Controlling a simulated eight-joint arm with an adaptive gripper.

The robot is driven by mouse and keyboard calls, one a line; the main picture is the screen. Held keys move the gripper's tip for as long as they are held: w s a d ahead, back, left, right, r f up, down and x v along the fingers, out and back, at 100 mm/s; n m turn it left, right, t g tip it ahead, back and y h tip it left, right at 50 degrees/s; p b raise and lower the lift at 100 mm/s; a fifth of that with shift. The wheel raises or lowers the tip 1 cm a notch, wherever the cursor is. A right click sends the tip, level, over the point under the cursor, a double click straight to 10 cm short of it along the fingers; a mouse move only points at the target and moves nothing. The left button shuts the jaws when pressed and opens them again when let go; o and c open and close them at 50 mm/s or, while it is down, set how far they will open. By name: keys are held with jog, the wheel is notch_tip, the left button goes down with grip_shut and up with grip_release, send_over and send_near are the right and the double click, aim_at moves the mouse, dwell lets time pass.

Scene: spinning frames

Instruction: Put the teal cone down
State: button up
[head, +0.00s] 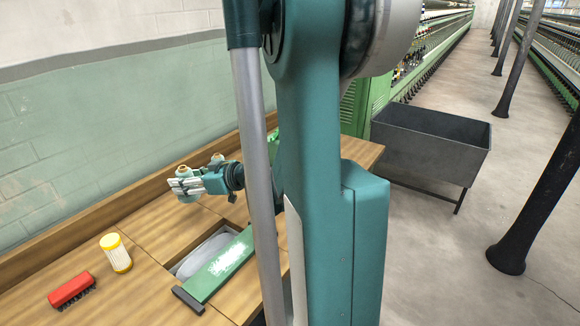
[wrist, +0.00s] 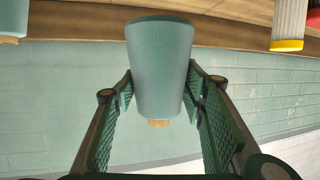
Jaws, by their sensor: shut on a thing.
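My gripper (head: 187,185) is shut on a teal cone (wrist: 160,70), with one finger on each side of it. In the wrist view, the picture is upside down: the cone's wide end points toward the wooden table and its small tan tip points away from it. In the head view the held cone (head: 187,198) is mostly covered by the fingers, near the table's back edge. I cannot tell if its base touches the table. A second teal cone shows at the left edge of the wrist view (wrist: 12,20), and its tan top shows behind my gripper in the head view (head: 217,157).
A recess with a grey bottom and a green bar (head: 218,266) lies nearer. A green brick wall (head: 90,130) rises behind. A dark bin (head: 430,145) stands right.

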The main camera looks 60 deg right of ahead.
jog(key=s+d+r+m+h, duration=0.1)
jog(key=s+d+r+h, duration=0.1)
jog(key=s+d, duration=0.95)
jog(key=s+d+r+m+h, duration=0.1)
jog(key=s+d, duration=0.7)
jog(key=s, duration=0.7)
jog(key=shift+s+d+f, duration=0.1)
jog(key=shift+s+f, duration=0.05)
jog(key=shift+f, duration=1)
jog(key=shift+s+f, duration=0.1)
jog(key=shift+f, duration=1)
jog(key=shift+f, duration=0.1)
jog(key=shift+f+b, duration=1.05)
jog(key=shift+f, duration=1.8)
jog(key=shift+f+b, duration=0.65)
jog(key=shift+f, duration=1.4)
